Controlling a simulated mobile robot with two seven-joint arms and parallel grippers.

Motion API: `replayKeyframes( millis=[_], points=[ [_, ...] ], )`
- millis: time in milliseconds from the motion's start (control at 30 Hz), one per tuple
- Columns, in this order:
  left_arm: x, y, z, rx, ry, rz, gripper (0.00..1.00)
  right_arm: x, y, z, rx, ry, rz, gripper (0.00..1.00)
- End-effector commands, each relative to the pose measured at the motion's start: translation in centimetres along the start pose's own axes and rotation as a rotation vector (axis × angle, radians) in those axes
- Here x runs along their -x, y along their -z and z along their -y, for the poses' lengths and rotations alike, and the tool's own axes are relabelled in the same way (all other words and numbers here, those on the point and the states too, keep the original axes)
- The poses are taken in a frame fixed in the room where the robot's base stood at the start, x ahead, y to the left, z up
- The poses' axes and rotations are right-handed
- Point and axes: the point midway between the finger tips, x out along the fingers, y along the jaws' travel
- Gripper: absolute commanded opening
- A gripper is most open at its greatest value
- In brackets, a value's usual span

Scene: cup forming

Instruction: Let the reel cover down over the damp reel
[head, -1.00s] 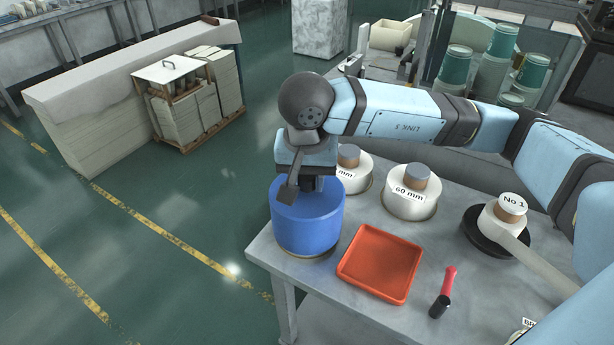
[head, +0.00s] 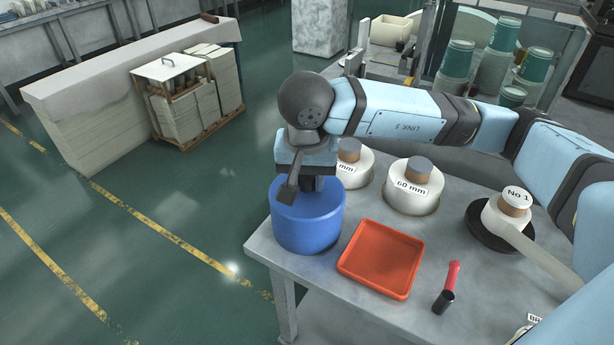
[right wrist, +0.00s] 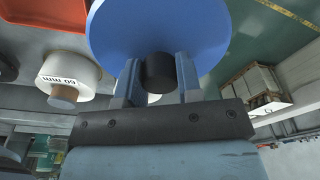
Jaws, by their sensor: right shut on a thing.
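The blue reel cover (head: 307,222) is a round drum at the left end of the grey table, and it looks upright. My right gripper (head: 312,185) is above it, pointing down. In the right wrist view the gripper's two fingers (right wrist: 160,75) are shut on the dark knob on the cover's top (right wrist: 185,25). No damp reel shows; whatever is under the cover is hidden by its wall. I cannot tell whether the cover's lower rim touches the table. My left gripper is out of view.
An orange tray (head: 381,259) lies close to the cover's right. White reels, one marked 60 mm (head: 412,198), stand behind. A red-handled tool (head: 449,285) and the No 1 reel (head: 505,212) are further right. The table (head: 340,305) ends just left of the cover.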

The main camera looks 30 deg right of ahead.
Motion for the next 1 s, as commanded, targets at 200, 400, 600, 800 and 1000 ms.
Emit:
replayKeyframes(
  millis=[200, 400, 600, 800, 1000],
  points=[
    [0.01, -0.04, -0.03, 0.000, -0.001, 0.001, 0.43, -0.01, 0.01, 0.00, 0.000, 0.000, 0.000, 0.00],
    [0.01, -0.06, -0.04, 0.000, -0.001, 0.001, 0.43, -0.01, 0.01, 0.00, 0.000, 0.000, 0.000, 0.54],
    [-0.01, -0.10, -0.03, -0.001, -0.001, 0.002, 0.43, -0.01, 0.00, 0.00, 0.000, 0.000, 0.000, 0.63],
    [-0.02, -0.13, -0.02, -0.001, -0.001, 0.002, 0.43, -0.03, -0.01, 0.00, 0.000, 0.000, 0.000, 0.88],
    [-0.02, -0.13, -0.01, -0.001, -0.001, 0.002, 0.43, -0.02, 0.00, 0.00, 0.000, 0.000, 0.000, 0.88]
  ],
)
